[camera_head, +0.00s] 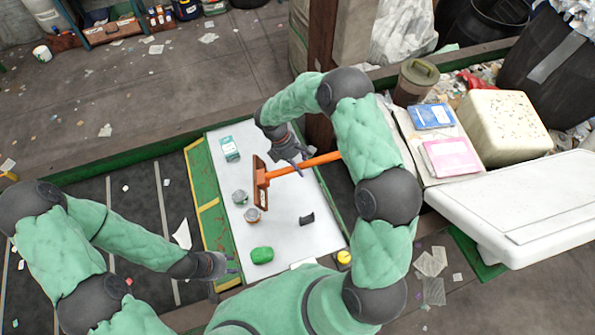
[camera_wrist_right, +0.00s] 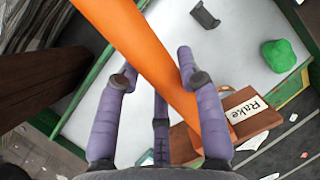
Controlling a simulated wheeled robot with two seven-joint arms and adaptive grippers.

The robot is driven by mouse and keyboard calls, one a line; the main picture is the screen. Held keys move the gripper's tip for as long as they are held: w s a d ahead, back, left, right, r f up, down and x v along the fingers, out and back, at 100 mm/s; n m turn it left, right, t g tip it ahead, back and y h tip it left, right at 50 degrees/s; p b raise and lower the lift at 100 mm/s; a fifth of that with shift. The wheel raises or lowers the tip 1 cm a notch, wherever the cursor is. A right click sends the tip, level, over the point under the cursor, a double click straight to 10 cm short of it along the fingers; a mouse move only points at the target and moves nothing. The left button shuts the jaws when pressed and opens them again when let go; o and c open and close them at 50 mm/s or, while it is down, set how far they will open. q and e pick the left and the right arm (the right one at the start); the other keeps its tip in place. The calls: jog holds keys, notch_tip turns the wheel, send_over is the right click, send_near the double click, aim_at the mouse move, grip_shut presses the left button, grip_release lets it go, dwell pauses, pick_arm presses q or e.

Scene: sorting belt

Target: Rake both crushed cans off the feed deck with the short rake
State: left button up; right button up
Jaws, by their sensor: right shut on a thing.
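The short rake has an orange handle (camera_head: 315,162) and a brown wooden head (camera_head: 260,182), labelled "Rake" in the right wrist view (camera_wrist_right: 245,117). My right gripper (camera_head: 294,161) is shut on the handle and holds the rake over the white feed deck (camera_head: 300,245). Two crushed cans, one greyish (camera_head: 240,197) and one brownish (camera_head: 252,215), lie on the deck to the left of and just below the rake head. I cannot make out the cans in the right wrist view. My left gripper (camera_head: 229,265) is empty and looks open, beside the deck's lower left edge.
A brown post (camera_head: 322,55) stands behind.

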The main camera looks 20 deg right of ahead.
jog(key=shift+w+d+r+n, duration=0.15)
jog(key=shift+d+r+n, duration=0.05)
jog(key=shift+r+n, duration=0.1)
jog(key=shift+d+f, duration=0.15)
jog(key=shift+f, duration=0.25)
pick_arm(q)
notch_tip(320, 180, down, 8)
jog(key=b, duration=0.8)
jog(key=shift+w+r, duration=0.1)
pick_arm(e)
notch_tip(320, 180, down, 12)
jog(key=shift+r, duration=0.1)
